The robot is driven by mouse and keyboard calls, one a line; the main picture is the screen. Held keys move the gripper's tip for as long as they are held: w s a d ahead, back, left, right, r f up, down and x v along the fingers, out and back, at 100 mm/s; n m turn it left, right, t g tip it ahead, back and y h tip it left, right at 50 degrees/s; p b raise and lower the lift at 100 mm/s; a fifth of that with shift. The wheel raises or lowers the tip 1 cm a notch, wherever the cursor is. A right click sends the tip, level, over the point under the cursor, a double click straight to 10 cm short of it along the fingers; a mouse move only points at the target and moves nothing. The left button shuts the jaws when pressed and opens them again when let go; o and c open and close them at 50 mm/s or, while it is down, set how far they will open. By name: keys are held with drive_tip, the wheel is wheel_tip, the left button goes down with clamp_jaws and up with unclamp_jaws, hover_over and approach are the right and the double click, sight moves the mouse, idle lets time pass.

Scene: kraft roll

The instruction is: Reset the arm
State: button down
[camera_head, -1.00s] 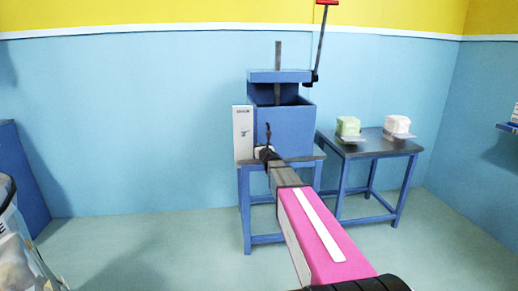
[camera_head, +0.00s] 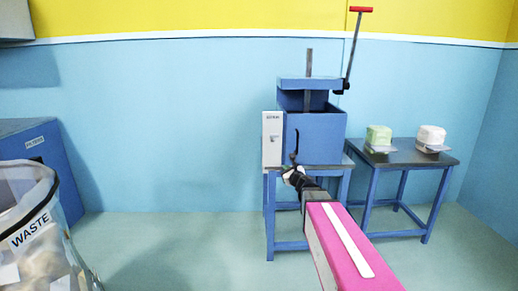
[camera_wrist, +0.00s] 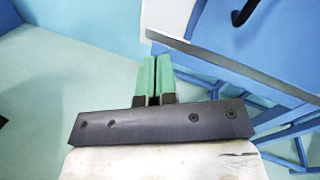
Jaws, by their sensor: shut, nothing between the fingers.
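My arm with its pink link reaches forward in the head view, and my gripper (camera_head: 291,172) is at its far end, in front of the blue press (camera_head: 318,134) and its stand. In the wrist view my gripper (camera_wrist: 153,78) shows two green fingers side by side, closed together with nothing between them. The fingers point toward the floor and the wall, to the left of the blue stand (camera_wrist: 230,75).
A clear waste bin (camera_head: 35,225) stands at lower left by a blue filters cabinet (camera_head: 35,150). Floor between bin and stand is clear.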

drive_tip(key=s+a+f+n+g+y, duration=0.1)
drive_tip(key=s+a+f+n+g, duration=0.2)
drive_tip(key=s+f+n+g, duration=0.5)
drive_tip(key=s+a+f+n+g+y, duration=0.1)
drive_tip(key=s+a+f+n+g, duration=0.15)
drive_tip(key=s+f+n, duration=0.6)
drive_tip(key=s+d+f+n+g+h, duration=0.5)
drive_tip(key=s+d+n+g+h, duration=0.1)
drive_tip(key=s+n, duration=0.4)
drive_tip(key=shift+s+d+f+n+h, duration=0.3)
drive_tip(key=shift+d+f+n+h, duration=0.1)
drive_tip(key=shift+d+n+h, duration=0.4)
drive_tip(key=shift+d, duration=0.1)
